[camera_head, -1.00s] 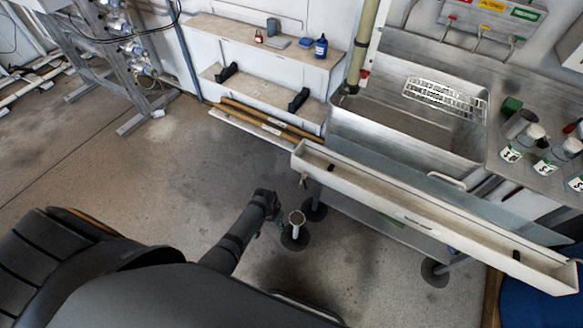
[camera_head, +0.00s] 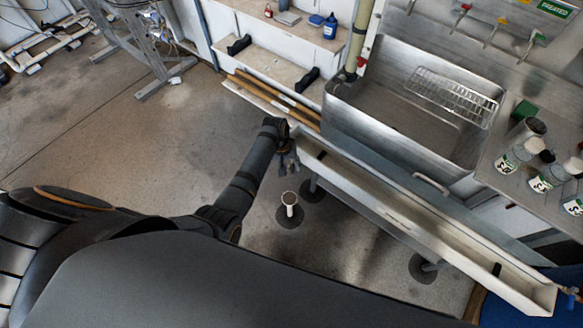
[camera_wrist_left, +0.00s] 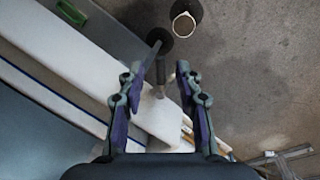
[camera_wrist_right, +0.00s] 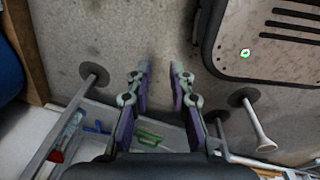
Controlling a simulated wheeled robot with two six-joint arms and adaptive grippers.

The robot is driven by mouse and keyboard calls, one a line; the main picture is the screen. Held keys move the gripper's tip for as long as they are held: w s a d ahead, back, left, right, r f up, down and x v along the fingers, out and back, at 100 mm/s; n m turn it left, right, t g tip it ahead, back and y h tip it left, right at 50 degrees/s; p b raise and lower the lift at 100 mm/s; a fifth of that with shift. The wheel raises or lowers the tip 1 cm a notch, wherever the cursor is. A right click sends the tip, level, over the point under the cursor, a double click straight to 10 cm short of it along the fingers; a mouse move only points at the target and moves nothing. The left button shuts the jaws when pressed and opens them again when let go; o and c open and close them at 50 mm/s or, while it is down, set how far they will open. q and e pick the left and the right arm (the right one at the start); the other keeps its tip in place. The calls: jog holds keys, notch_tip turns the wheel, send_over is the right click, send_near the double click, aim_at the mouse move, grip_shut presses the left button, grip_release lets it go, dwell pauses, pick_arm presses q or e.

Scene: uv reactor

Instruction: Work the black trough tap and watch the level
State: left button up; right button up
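The long pale trough (camera_head: 402,222) runs in front of the sink in the head view. My left gripper (camera_head: 288,160) is at its left end; its arm comes in from the left. In the left wrist view the left gripper (camera_wrist_left: 160,76) has its fingers spread. A dark lever-like part (camera_wrist_left: 153,54) and a small grey fitting (camera_wrist_left: 183,78) at the trough end (camera_wrist_left: 163,120) appear between the fingers; contact cannot be told. The trough's water level is not readable. My right gripper (camera_wrist_right: 159,70) is open and empty in the right wrist view, outside the head view.
A pale funnel-topped drain pipe (camera_head: 289,199) stands on the floor below the left gripper. The steel sink (camera_head: 372,103) is behind the trough. Labelled bottles (camera_head: 505,163) stand on the right counter. Brown tubes (camera_head: 275,98) lie left of the sink.

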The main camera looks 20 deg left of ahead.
pick_arm(q)
jog(key=shift+f, duration=0.55)
jog(key=shift+w+f, duration=0.1)
jog(key=shift+f, duration=0.15)
jog(key=shift+d, duration=0.1)
jog(key=shift+c, duration=1.1)
grip_shut()
pick_arm(e)
jog(key=shift+s+a+f, duration=0.2)
jog(key=shift+s+a, duration=0.15)
jog(key=shift+a, duration=0.2)
jog(key=shift+d, duration=0.15)
